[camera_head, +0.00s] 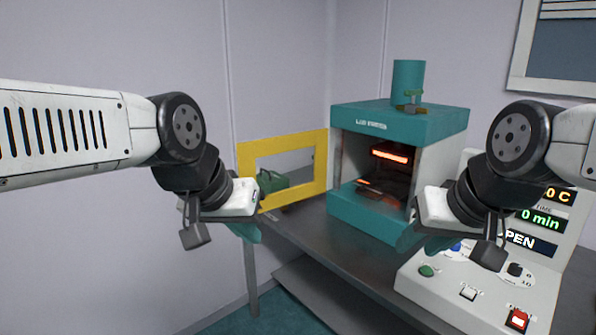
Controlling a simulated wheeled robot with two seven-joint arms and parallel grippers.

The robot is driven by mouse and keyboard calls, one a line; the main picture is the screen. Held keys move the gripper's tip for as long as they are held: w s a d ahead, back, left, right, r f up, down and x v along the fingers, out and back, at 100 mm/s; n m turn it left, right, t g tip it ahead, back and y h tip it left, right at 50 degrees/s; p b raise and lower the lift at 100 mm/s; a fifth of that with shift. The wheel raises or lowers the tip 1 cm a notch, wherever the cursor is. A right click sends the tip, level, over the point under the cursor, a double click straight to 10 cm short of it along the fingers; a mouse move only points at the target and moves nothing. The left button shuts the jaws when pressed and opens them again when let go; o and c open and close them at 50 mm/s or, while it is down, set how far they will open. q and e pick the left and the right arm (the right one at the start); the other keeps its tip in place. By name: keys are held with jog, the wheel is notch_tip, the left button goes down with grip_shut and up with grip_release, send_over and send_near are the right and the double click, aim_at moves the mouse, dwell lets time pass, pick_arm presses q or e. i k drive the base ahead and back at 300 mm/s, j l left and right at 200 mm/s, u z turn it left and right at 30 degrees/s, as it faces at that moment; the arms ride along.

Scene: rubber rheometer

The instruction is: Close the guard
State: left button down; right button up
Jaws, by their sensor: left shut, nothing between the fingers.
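The guard is a yellow frame (320,165) with a window in it. It stands swung open to the left of the teal and grey rheometer (400,124), and its right edge is at the machine's front left. The chamber is exposed, with glowing orange-red plates (390,153) inside. My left gripper (248,234) is shut and empty, in front of the guard's lower left part; I cannot tell whether it touches it. My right gripper (424,243) is in front of the machine's lower right side. Its fingers are mostly hidden by its wrist.
A control console (450,285) stands at the right, with buttons and a display (530,241) that seems to read OPEN. A green object (271,181) shows through the guard's window. The grey table (350,262) is bare in front of the machine.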

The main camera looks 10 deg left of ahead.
aim_at(247, 151)
jog(key=i+j+z, duration=0.25)
jog(key=j, duration=0.25)
jog(key=i+j+z, duration=0.1)
jog(key=j+z, duration=0.15)
jog(key=j, duration=0.25)
jog(key=i+j+z, duration=0.1)
jog(key=j+z, duration=0.15)
jog(key=j, duration=0.25)
jog(key=j+z, duration=0.3)
jog(key=j, duration=0.25)
jog(key=i+j+z, duration=0.25)
jog(key=j, duration=0.25)
jog(key=j+z, duration=0.3)
jog(key=j, duration=0.2)
jog(key=i+j+z, duration=0.25)
jog(key=j, duration=0.3)
jog(key=k+j, duration=0.1)
jog(key=k, duration=0.25)
jog(key=k+j+u, duration=0.15)
jog(key=k+u, duration=0.25)
jog(key=k, duration=0.05)
